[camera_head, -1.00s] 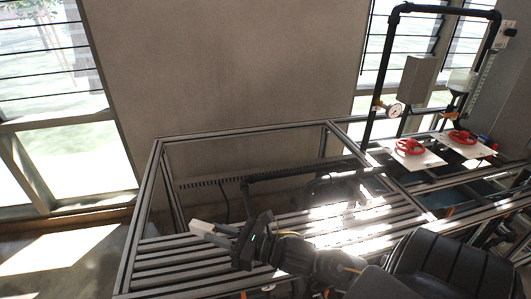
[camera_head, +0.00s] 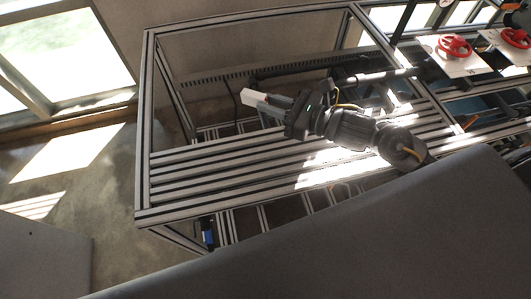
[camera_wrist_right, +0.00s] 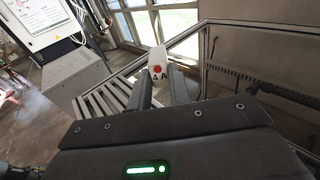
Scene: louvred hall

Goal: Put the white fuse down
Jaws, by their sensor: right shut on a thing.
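The white fuse (camera_head: 254,97) is a small white block held at the tip of my right gripper (camera_head: 273,101), over the slatted aluminium-profile bench (camera_head: 215,172). In the right wrist view the fuse (camera_wrist_right: 157,56) shows a red dot and the marking "4 A". There it sits between the two fingers of my right gripper (camera_wrist_right: 161,88), which are shut on it. The fuse appears to be above the slats, not touching them. My left gripper is not in view.
Frame bars (camera_head: 249,22) rise around the bench. Red valve wheels (camera_head: 454,47) on white plates stand at the right. The near left slats are bare.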

